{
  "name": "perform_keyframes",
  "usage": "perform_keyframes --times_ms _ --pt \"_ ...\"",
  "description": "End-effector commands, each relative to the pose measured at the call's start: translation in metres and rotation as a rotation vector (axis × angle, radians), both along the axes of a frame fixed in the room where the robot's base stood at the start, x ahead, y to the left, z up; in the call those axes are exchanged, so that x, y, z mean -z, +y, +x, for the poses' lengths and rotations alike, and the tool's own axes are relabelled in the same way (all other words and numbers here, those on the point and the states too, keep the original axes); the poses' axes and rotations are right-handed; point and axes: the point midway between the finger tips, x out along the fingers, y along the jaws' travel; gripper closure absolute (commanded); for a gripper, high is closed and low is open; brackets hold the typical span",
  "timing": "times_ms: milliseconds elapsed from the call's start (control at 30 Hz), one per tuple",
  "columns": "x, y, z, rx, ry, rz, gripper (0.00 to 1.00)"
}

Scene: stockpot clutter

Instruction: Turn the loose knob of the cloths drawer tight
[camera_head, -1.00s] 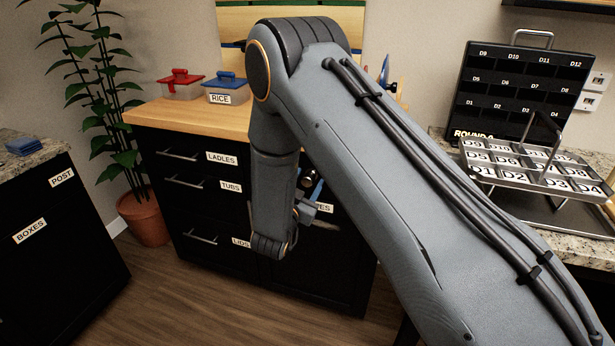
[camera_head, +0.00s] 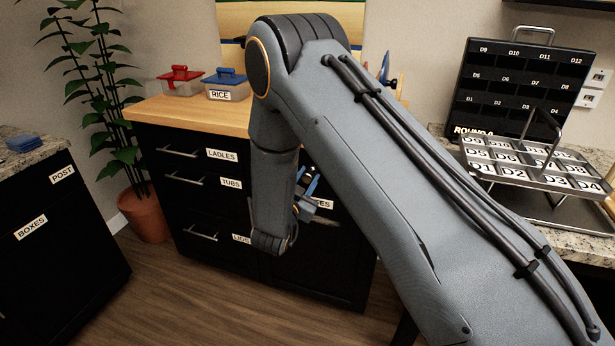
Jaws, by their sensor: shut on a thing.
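My gripper (camera_head: 307,190), with blue fingers, is at the front of the right-hand part of the black drawer cabinet (camera_head: 225,268). It is shut on what appears to be the knob, though the fingers and arm hide the knob itself. A white label (camera_head: 323,204) beside the gripper is partly covered, with only its last letters, "ES", showing. No label reading "cloths" shows in view. My arm covers much of the cabinet's right side.
Drawers labelled LADLES (camera_head: 222,155), TUBS (camera_head: 231,184) and LIDS (camera_head: 241,239) are shut, with bar handles. A potted plant (camera_head: 145,215) stands left of the cabinet. A counter with a metal rack (camera_head: 530,178) is at right. Wooden floor lies clear in front.

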Motion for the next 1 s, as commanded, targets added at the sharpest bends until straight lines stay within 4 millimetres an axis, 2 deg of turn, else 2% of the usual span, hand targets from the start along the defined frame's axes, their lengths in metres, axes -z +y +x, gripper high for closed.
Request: perform_keyframes --times_ms 200,567,800,1000 --pt "-0.0001 0.0007 0.0002 -0.001 -0.058 0.159 1.00" --pt "-0.0003 0.0009 0.0004 -0.001 -0.073 0.201 1.00" --pt "0.0002 0.0012 0.0008 -0.001 -0.166 0.457 1.00" --pt "-0.0007 0.0014 0.0007 -0.002 -0.198 0.544 1.00"
